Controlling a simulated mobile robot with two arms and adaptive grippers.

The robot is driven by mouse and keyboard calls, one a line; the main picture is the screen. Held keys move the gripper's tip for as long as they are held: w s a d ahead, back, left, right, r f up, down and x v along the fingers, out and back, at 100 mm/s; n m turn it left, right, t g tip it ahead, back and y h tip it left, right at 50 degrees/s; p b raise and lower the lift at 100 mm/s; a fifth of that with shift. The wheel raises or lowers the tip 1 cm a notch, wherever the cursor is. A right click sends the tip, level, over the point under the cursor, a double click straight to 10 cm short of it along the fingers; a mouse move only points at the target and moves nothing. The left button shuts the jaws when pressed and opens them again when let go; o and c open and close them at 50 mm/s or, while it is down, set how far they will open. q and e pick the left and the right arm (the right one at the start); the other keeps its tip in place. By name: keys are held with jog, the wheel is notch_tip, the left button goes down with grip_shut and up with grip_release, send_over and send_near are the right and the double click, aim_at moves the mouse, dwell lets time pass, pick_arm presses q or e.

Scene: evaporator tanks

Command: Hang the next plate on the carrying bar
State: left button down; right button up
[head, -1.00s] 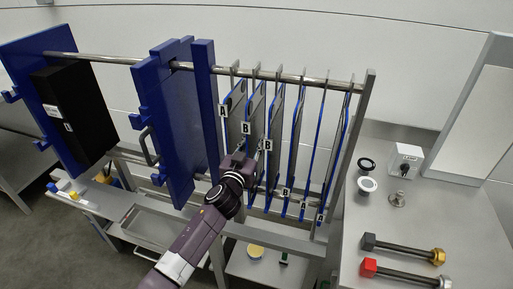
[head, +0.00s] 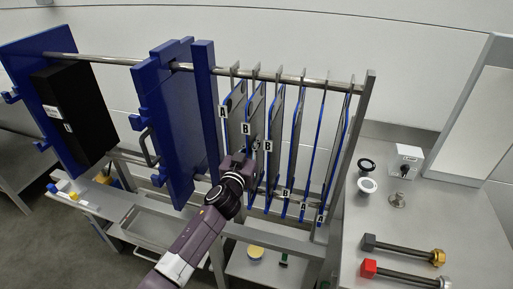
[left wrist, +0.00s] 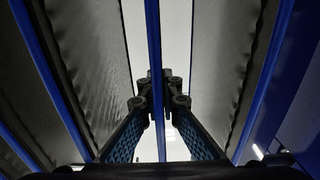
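Several thin grey plates with blue edges (head: 319,125) hang side by side from the metal carrying bar (head: 292,77), with tags A or B. My left gripper (head: 256,147) is low among the leftmost plates, beside the tags marked B. In the left wrist view its fingers (left wrist: 160,92) converge on both sides of one blue plate edge (left wrist: 154,40) and look shut on it. The head view does not clearly show which tagged plate this is, and the fingers partly cover its lower part. My right gripper is not in view.
A thick blue panel (head: 170,125) stands left of the plates, and a black block (head: 75,115) is farther left. Neighbouring plates stand close on both sides of my gripper.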

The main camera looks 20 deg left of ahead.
aim_at(247, 150)
pick_arm(q)
jog(key=shift+r+p, duration=0.55)
jog(key=shift+r, duration=0.45)
jog(key=shift+s+p, duration=0.85)
jog(key=shift+s, duration=1.5)
jog(key=shift+s+a, duration=0.1)
jog(key=shift+s, duration=1.05)
